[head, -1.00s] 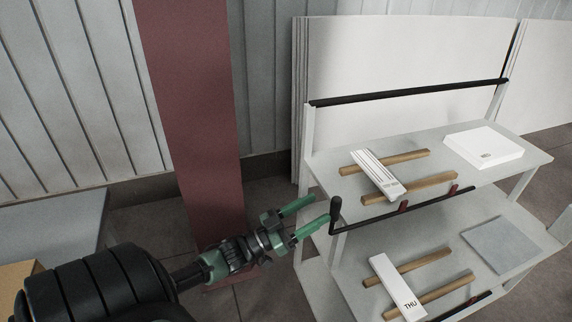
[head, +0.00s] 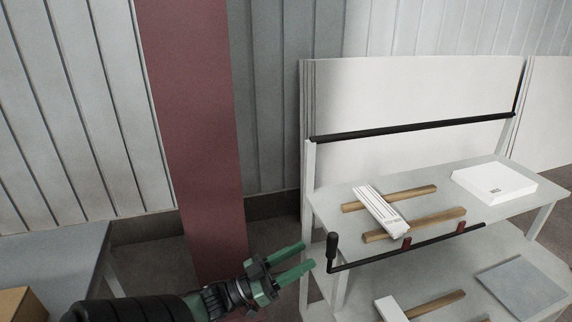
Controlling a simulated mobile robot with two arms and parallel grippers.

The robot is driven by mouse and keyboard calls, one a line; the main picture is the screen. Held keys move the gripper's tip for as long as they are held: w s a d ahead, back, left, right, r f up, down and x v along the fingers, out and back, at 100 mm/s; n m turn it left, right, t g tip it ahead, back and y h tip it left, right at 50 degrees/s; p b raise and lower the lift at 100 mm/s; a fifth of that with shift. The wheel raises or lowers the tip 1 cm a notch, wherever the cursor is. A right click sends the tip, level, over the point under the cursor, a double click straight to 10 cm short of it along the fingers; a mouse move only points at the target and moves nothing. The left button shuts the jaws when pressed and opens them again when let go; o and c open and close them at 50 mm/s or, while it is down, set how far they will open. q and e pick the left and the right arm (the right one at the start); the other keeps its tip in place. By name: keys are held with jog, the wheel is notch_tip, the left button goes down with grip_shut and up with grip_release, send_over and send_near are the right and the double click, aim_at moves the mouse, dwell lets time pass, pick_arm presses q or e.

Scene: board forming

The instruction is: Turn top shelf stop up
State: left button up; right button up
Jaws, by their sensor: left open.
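The top shelf stop (head: 432,245) is a black bar along the front edge of the top shelf (head: 330,208). Small red tabs (head: 407,242) on it show above the bar, against the shelf edge. At its left end a black crank handle (head: 332,243) points up. My left gripper (head: 309,255), with green fingers, is open and empty just left of the handle. Its fingertips point at the handle, with a small gap in the picture. My right gripper is out of view.
On the top shelf lie two wooden strips (head: 415,223) with a white labelled block (head: 381,208) across them, and a white box (head: 494,184). A lower shelf (head: 365,280) holds similar things. A dark red post (head: 195,130) stands behind my left arm.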

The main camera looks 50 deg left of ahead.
pick_arm(q)
jog(key=s+a, duration=0.1)
jog(key=s+a+f, duration=0.1)
jog(key=s, duration=0.1)
jog(key=shift+s+a+f, duration=0.2)
jog(key=shift+a+f, duration=0.15)
jog(key=shift+a, duration=0.05)
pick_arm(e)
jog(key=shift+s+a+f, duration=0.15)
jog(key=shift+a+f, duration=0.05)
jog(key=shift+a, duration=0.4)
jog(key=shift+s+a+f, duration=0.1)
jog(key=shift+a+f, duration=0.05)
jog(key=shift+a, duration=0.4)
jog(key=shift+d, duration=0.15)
